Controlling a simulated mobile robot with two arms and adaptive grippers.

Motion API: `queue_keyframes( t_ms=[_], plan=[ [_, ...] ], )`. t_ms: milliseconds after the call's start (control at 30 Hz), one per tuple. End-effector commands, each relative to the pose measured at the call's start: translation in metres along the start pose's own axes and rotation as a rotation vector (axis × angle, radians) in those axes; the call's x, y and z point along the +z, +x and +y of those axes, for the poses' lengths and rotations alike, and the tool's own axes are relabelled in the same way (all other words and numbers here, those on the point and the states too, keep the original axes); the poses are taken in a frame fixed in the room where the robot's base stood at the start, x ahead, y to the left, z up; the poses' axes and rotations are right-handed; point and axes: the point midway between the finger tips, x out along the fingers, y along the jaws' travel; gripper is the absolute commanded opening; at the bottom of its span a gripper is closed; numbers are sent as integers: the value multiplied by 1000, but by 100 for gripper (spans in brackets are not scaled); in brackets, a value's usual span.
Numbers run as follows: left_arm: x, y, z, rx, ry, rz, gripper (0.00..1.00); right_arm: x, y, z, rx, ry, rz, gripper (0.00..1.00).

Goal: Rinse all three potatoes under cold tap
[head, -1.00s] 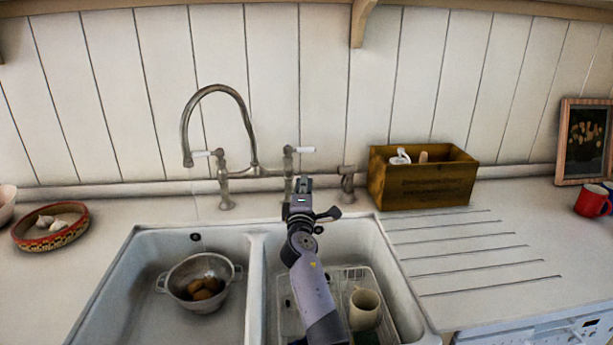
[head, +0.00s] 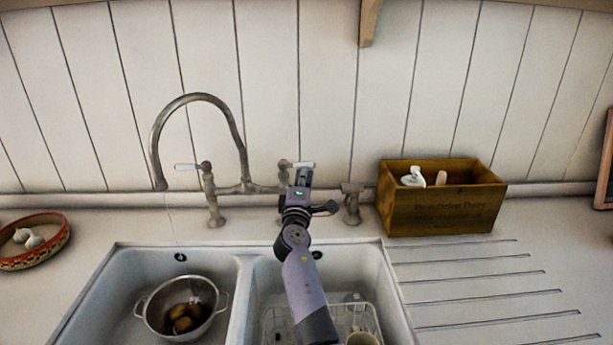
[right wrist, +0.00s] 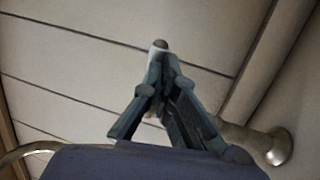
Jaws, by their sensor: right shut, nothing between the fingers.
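The brown potatoes (head: 184,325) lie in a metal colander (head: 149,314) in the left sink basin; they overlap, so I cannot tell each one apart. The bridge tap (head: 240,135) arches over that basin, with a white lever (head: 187,166) on its left and another (head: 304,164) on its right. A faint thin streak, perhaps water, shows below the spout. My right gripper (head: 303,174) is shut and empty, right at the right lever. In the right wrist view its closed fingertips (right wrist: 161,48) overlap a small pale tip, probably that lever; contact is unclear. My left gripper is out of view.
The right basin holds a white wire rack (head: 283,318) with a cream mug (head: 361,339). A wooden box (head: 440,212) with bottles stands right of the tap. A patterned bowl (head: 40,256) with garlic sits at left. The grooved drainer (head: 480,285) is clear.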

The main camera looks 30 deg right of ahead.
Motion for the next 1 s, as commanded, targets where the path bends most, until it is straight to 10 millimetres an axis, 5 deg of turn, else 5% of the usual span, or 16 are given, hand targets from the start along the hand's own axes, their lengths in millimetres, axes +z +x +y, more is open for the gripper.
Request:
queue_keyframes(
  t_ms=[1000],
  plan=[
    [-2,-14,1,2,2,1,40,6,17,2,8,21,105,0]
  ],
)
